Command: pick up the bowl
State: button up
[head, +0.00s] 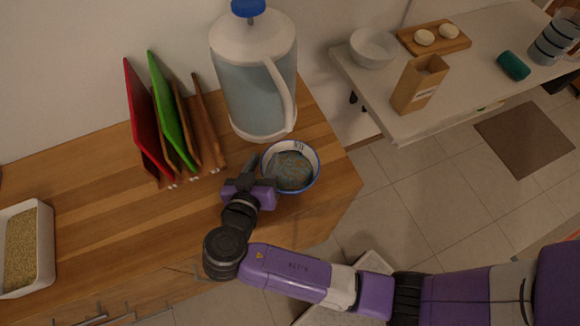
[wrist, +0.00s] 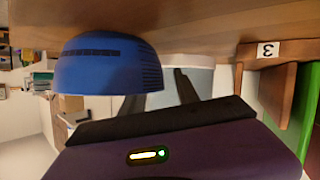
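The bowl (head: 291,168) stands upright on the wooden counter near its right end, with a white and blue rim and a speckled inside. In the wrist view, which is upside down, the bowl (wrist: 108,66) shows its blue outside. My gripper (head: 259,171) is at the bowl's left edge in the head view, its fingers apart. In the wrist view my gripper (wrist: 158,94) has one finger at the bowl's rim, its tip hidden by the bowl. The other finger is outside the bowl. I cannot tell whether either touches it.
A large jug (head: 250,85) with a blue lid stands close behind the bowl. A rack with red, green and brown boards (head: 165,125) is to the left. A white tray of grain (head: 27,245) is at far left. A side table (head: 420,120) stands across a gap at right.

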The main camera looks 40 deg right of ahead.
jog(key=shift+c, duration=0.3)
grip_shut()
dwell(1.1)
